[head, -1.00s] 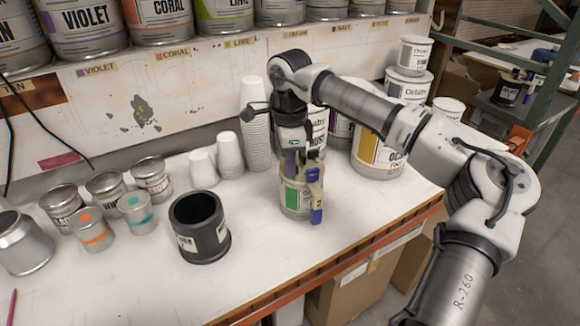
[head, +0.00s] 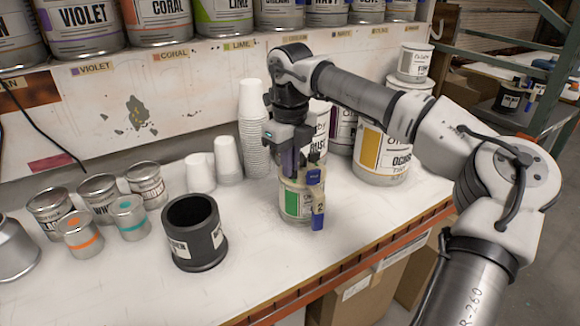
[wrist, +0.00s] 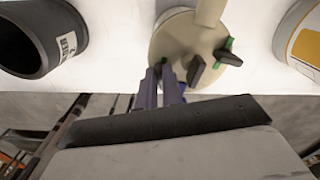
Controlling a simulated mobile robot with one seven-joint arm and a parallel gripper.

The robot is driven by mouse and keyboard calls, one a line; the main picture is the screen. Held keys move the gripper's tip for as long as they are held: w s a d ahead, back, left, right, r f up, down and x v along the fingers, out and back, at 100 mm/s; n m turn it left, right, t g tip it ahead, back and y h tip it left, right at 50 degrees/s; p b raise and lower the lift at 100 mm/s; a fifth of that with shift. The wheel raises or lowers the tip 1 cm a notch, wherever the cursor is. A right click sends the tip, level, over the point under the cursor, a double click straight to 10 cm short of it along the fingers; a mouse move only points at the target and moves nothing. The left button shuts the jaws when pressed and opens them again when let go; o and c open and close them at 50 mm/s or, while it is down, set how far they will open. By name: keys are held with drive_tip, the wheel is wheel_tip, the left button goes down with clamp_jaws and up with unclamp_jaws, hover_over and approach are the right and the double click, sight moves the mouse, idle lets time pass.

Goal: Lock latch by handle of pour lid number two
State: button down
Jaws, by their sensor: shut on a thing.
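A small can with a green-marked label (head: 296,206) stands upright on the white bench in the head view. Its beige pour lid (wrist: 183,42) fills the top middle of the wrist view, with dark latch levers (wrist: 195,70) and small green parts near its rim. A blue handle marked 2 (head: 318,205) hangs at the can's right side. My gripper (head: 292,172) points down over the lid. In the wrist view its purple fingers (wrist: 160,80) are close together at the lid's near edge, shut on a latch handle. The held part is mostly hidden between the fingers.
A black cup (head: 196,236) stands left of the can, with several small tins (head: 130,220) farther left. Paper cup stacks (head: 252,130) stand behind. A large ochre can (head: 385,150) is at right. The bench edge (head: 370,262) is in front.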

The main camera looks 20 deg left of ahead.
drive_tip(key=shift+m+b, duration=0.3)
drive_tip(key=shift+m, duration=0.9)
drive_tip(key=c, duration=1.5)
unclamp_jaws()
drive_tip(key=shift+c, duration=0.2)
